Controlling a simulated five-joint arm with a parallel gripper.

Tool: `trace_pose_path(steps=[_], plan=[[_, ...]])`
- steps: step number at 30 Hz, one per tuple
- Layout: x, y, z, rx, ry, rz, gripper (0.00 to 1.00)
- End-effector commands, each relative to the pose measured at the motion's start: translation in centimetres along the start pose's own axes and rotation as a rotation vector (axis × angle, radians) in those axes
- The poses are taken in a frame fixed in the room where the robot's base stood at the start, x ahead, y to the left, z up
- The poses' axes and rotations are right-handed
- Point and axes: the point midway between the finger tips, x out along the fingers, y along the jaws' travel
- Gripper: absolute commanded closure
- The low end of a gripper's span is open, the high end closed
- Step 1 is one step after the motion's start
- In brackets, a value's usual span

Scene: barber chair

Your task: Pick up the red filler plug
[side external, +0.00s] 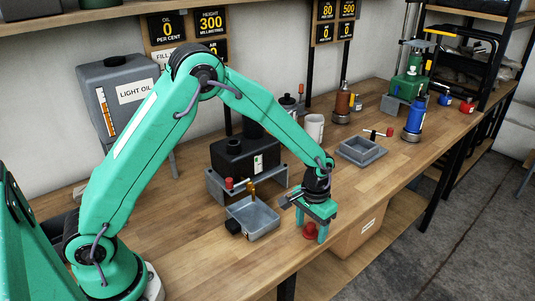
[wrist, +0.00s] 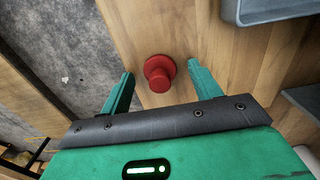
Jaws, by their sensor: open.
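The red filler plug (side external: 310,233) stands on the wooden bench near its front edge, in the side external view. In the wrist view the red filler plug (wrist: 159,72) shows a round flange with a narrower knob. My gripper (side external: 316,230) points down over the plug, its green fingers open. In the wrist view my gripper (wrist: 160,76) has one finger on each side of the plug, with gaps between the fingers and the plug. I cannot tell the exact height of the fingertips above the bench.
A grey metal tray (side external: 268,227) sits left of my gripper, with a black block (side external: 233,226) at its corner. A black tank (side external: 236,158) on a grey stand is behind it. Another grey tray (side external: 374,156) lies to the right. The bench's front edge is close.

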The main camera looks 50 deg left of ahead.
Motion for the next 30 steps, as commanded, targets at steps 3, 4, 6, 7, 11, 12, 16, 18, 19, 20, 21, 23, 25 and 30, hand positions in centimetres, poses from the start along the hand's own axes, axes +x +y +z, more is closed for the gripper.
trace_pose_path(steps=[3, 4, 6, 7, 11, 12, 16, 18, 19, 20, 21, 23, 25, 30], plan=[[-0.02, 0.0, 0.0, 0.0, 0.0, 0.0, 0.37], [-0.02, 0.0, 0.0, 0.0, 0.0, 0.0, 0.37], [-0.03, 0.0, 0.0, 0.0, 0.0, 0.0, 0.37], [-0.03, 0.01, 0.0, 0.0, 0.0, 0.0, 0.37], [-0.04, 0.01, -0.01, 0.0, 0.0, 0.0, 0.55], [-0.04, 0.01, -0.01, 0.0, 0.0, 0.0, 0.63], [-0.04, 0.01, -0.01, 0.0, 0.0, 0.0, 0.85], [-0.05, 0.0, -0.01, 0.0, 0.0, 0.0, 0.89], [-0.05, 0.0, -0.01, 0.0, 0.0, 0.0, 0.89], [-0.05, 0.0, -0.01, 0.0, 0.0, 0.0, 0.89], [-0.05, 0.01, -0.01, 0.0, 0.0, 0.0, 0.89], [-0.06, 0.01, -0.01, 0.0, 0.0, 0.0, 0.89], [-0.14, 0.01, -0.02, 0.0, 0.001, 0.0, 0.89], [-0.86, 0.01, -0.04, 0.0, 0.001, 0.0, 0.89]])
